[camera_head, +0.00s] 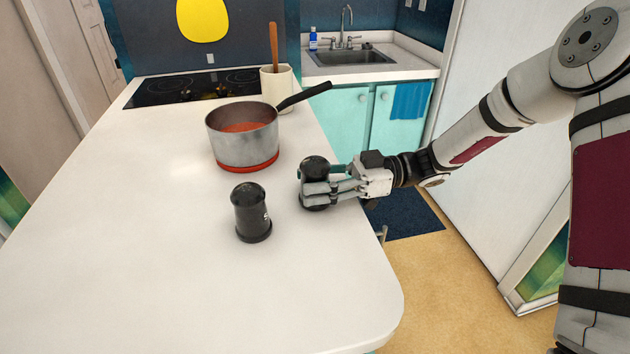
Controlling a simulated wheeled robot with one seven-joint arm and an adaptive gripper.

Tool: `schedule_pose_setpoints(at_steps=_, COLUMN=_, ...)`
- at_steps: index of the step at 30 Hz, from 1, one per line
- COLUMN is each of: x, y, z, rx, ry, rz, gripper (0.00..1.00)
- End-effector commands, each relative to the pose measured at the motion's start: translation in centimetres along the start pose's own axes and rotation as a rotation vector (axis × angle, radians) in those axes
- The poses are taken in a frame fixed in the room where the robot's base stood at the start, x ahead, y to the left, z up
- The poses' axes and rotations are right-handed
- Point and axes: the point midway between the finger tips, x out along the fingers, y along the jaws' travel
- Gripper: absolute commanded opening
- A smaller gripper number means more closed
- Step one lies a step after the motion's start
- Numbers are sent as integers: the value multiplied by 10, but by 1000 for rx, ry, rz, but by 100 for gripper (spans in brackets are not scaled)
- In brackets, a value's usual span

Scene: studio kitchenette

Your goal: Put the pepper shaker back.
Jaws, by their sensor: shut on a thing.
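My gripper (318,189) reaches in from the right and is shut around a black, round-topped shaker (314,164). Its dark top shows above the fingers and a little of its base below them. The fingers hide its middle, so no letter on it can be read. It looks upright, at or just above the white counter; I cannot tell whether it touches. A second black shaker (252,213) stands upright on the counter to the left and nearer, with a pale mark like an "S" on its side. The two shakers are apart.
A steel pot (243,149) with red contents stands behind the shakers, its black handle pointing right. A utensil crock (284,98) with a wooden tool and a black cooktop (160,92) are farther back. The counter's (120,250) front and left are clear. Its right edge lies under my wrist.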

Motion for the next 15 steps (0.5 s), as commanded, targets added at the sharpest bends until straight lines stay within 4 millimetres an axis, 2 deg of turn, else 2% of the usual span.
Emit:
schedule_pose_setpoints(at_steps=1, x=0, y=0, z=1, rx=1, ry=0, rz=0, gripper=48)
schedule_pose_setpoints(at_steps=3, x=0, y=0, z=1, rx=1, ry=0, rz=0, gripper=64)
schedule_pose_setpoints(at_steps=15, x=0, y=0, z=-3, rx=0, ry=-1, rz=0, gripper=64)
